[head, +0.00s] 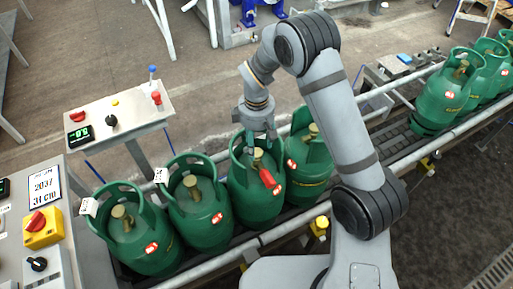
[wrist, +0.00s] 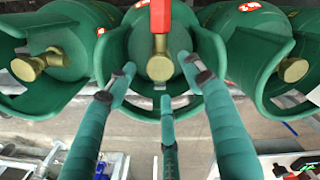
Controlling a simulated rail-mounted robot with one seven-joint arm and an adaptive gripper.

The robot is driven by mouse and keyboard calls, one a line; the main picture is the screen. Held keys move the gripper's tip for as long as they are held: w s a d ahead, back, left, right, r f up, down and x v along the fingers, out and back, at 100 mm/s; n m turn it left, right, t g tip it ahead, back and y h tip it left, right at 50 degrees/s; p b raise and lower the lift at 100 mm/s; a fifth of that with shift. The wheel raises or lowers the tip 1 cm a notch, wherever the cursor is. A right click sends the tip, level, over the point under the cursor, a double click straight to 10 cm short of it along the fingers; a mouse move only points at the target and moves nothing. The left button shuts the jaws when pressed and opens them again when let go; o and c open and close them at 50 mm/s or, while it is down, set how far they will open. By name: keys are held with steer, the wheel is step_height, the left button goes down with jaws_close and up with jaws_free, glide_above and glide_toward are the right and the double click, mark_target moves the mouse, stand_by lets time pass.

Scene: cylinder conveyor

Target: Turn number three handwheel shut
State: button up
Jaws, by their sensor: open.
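Several green gas cylinders stand in a row on the conveyor. Counting from the left in the head view, the third cylinder (head: 257,203) has a brass valve (head: 258,155) with a red handle-like part (head: 268,178) sticking out towards the front. My gripper (head: 259,141) is just above this valve, inside the cylinder's collar. In the wrist view the brass valve (wrist: 160,67) and the red part (wrist: 160,18) are in the middle. The three fingers of my gripper (wrist: 160,82) are spread and empty; I cannot tell whether any touches the valve.
Neighbouring cylinders (head: 195,206) (head: 312,165) stand close on both sides, their collars near my fingers. More cylinders (head: 440,103) stand further right. A control desk (head: 140,105) is behind the conveyor; a panel with a yellow switch (head: 43,230) is at left.

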mark_target(256, 152)
steer(key=shift+f, duration=1.5)
steer(key=shift+c, duration=0.8)
steer(key=c, duration=1)
